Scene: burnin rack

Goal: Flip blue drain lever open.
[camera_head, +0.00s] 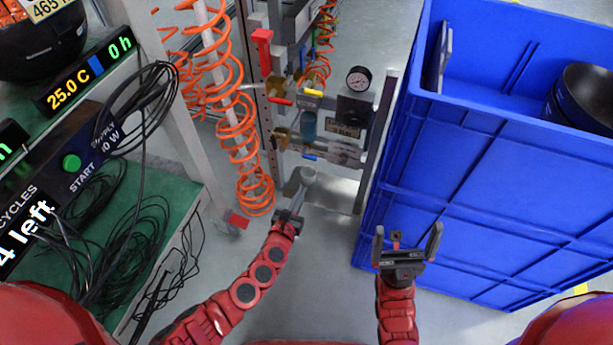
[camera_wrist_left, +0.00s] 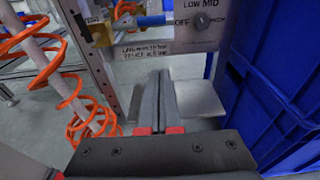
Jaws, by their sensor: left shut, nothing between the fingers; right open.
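The blue drain lever (camera_head: 311,157) is on the lower part of the valve panel. In the left wrist view the blue lever (camera_wrist_left: 153,20) shows near the top, lying roughly sideways. My left gripper (camera_head: 301,179) is shut and empty, pointing at the lower panel. In the left wrist view its closed fingers (camera_wrist_left: 161,78) are below the lever and apart from it. My right gripper (camera_head: 408,238) is open and empty, in front of the blue crate.
A red lever (camera_head: 281,101), a yellow lever (camera_head: 312,92) and a gauge (camera_head: 358,79) are higher on the panel. Orange coiled hose (camera_head: 240,140) hangs left. A blue crate (camera_head: 480,180) fills the right. A green bench (camera_head: 150,200) with cables stands left.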

